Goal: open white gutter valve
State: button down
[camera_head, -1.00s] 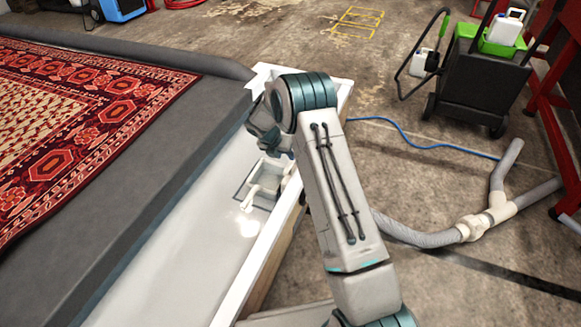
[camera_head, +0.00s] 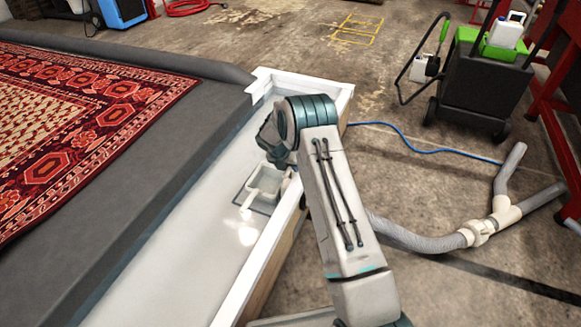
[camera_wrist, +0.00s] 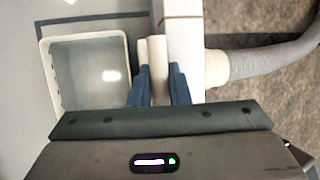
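The gutter valve is an off-white upright piece (camera_wrist: 156,72) against the inner side of the gutter wall, in line with the hose outside. My gripper (camera_wrist: 159,88) has one blue fingertip on each side of this piece in the wrist view. The fingers stand a small gap apart, with the piece filling most of it. I cannot tell whether they press on it. In the head view my arm's wrist (camera_head: 285,135) is low over the gutter and hides the fingers and most of the valve.
A square white-rimmed basin (camera_wrist: 48,85) lies left of the fingers. The white gutter wall (camera_head: 262,270) runs along the right. A grey hose (camera_head: 425,240) leaves it outside. A dark rug bed (camera_head: 130,215) lies left; a black cart (camera_head: 487,85) stands back right.

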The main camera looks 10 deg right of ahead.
jog(key=shift+r+p, duration=2.8)
jog(key=shift+p, duration=0.05)
jog(key=shift+f, duration=0.1)
jog(key=c, duration=1.4)
grip_release()
jog(key=shift+o, duration=0.2)
jog(key=p+v, duration=0.4)
jog(key=v, duration=0.9)
jog(key=shift+a+r, duration=0.25)
jog(key=shift+r, duration=0.1)
